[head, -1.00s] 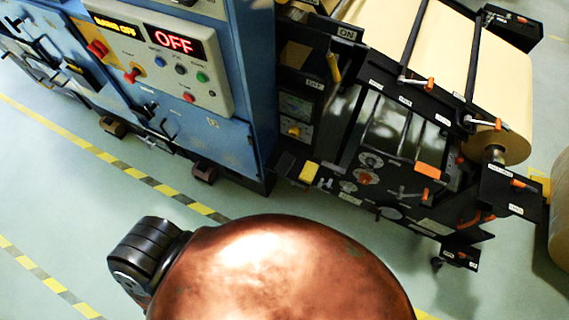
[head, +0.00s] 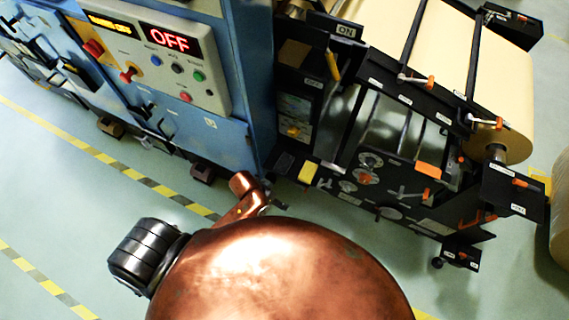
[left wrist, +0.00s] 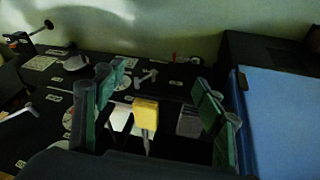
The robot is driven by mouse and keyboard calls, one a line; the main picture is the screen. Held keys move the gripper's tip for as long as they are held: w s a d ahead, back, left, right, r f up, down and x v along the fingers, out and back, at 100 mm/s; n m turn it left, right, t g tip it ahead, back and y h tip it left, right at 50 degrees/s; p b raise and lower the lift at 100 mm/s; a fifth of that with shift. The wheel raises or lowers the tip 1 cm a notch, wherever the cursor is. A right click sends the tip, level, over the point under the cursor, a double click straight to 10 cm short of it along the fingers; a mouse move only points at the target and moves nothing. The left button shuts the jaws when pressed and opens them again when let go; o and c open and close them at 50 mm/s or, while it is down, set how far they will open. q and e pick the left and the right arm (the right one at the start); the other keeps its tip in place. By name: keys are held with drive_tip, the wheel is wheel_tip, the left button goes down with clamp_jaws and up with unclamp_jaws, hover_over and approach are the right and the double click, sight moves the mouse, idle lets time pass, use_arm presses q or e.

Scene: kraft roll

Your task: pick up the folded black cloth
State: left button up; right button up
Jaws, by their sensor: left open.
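A small dark folded-looking piece, apparently the black cloth (head: 285,163), lies on the ledge of the black machine, just left of a yellow block (head: 308,171). In the left wrist view the dark cloth (left wrist: 190,121) shows beside the yellow block (left wrist: 146,113), near the right-hand fingers. My left gripper (left wrist: 160,92) is open, its green-faced fingers spread on either side of the yellow block and the cloth, with nothing held. In the head view my copper left arm reaches toward the ledge; its fingers are barely visible. My right gripper is not in view.
A blue cabinet (head: 190,120) with a control panel reading OFF stands left of the ledge. The black machine (head: 400,190) carries a kraft paper roll (head: 500,140), levers and knobs. Open green floor (head: 60,180) with striped tape lies in front.

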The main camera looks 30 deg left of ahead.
use_arm(q)
drive_tip(key=w+d+m+g+h, duration=0.1)
drive_tip(key=w+d+m, duration=0.1)
drive_tip(key=w+d, duration=0.4)
drive_tip(key=n+g+y, duration=0.2)
drive_tip(key=n+y, duration=0.2)
hover_over(284, 162)
drive_tip(key=shift+d, duration=0.35)
drive_tip(key=f+b, duration=0.1)
drive_tip(key=f, duration=0.4)
drive_tip(key=f+b, duration=0.1)
drive_tip(key=f, duration=0.1)
drive_tip(key=shift+a+f+b, duration=0.25)
drive_tip(key=shift+f+b, duration=0.05)
drive_tip(key=shift+b, duration=0.05)
drive_tip(key=shift+r, duration=0.1)
drive_tip(key=c, duration=1.2)
